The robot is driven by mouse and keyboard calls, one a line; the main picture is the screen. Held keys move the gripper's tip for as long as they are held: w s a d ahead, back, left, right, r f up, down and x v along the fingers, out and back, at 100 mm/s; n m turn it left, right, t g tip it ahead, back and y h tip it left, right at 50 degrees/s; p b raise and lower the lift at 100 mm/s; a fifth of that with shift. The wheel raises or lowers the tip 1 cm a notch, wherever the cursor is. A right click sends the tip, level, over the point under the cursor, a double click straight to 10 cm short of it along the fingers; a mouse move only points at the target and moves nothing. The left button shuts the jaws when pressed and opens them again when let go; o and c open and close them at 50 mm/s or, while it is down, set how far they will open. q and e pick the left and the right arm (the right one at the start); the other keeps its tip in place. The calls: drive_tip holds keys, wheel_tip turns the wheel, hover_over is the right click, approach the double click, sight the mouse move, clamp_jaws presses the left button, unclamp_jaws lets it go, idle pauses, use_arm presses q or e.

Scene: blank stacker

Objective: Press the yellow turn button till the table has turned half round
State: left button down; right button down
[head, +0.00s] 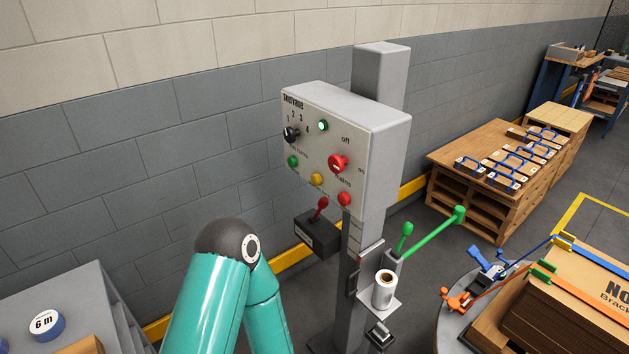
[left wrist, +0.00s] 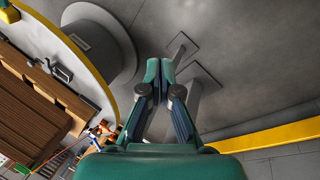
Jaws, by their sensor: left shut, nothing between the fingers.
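The yellow turn button (head: 317,179) is on the lower front of a grey control box (head: 376,145) on a post. A green button (head: 293,161) lies to its left and a red one (head: 344,199) to its right. The round turntable (head: 451,335) shows at the lower right with brown stacked boards (head: 540,321) on it. My teal arm rises in front, below the box; its gripper is hidden in the head view. In the left wrist view my left gripper (left wrist: 160,66) is shut and empty, over grey floor, apart from the button. My right gripper is not in view.
A dark box with a red lever (head: 318,236) hangs left of the post. A white roll (head: 384,289) and green-knobbed levers (head: 432,236) sit on the post's right. A grey cabinet (head: 75,308) stands lower left.

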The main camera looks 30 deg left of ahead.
sight(316, 179)
use_arm(q)
drive_tip(key=w+a+r+n+t+y, duration=0.25)
drive_tip(key=w+a+r+t, duration=0.25)
drive_tip(key=w+a+r, duration=0.35)
drive_tip(key=w+a+r+n+t+y, duration=0.25)
drive_tip(key=w+a+r+t, duration=0.2)
drive_tip(key=w+r, duration=0.55)
drive_tip(key=w+a+r+n+t+y, duration=0.1)
drive_tip(key=a+r+n+y, duration=0.1)
drive_tip(key=a+r, duration=0.2)
drive_tip(key=w+a+r+n+t+y, duration=0.1)
drive_tip(key=a+r, duration=0.3)
drive_tip(key=r, duration=0.6)
drive_tip(key=a+r+n+t+y+b, duration=0.1)
drive_tip(key=a+r+n+t+y, duration=0.1)
drive_tip(key=r, duration=0.5)
drive_tip(key=shift+w+a+n+t+y, duration=0.35)
drive_tip(key=shift+a+n+t, duration=0.2)
drive_tip(key=shift+a+n, duration=0.55)
drive_tip(key=shift+w, duration=0.1)
drive_tip(key=w+d+p, duration=0.2)
drive_tip(key=w+d, duration=0.1)
drive_tip(key=w, duration=0.5)
drive_tip(key=shift+d, duration=0.15)
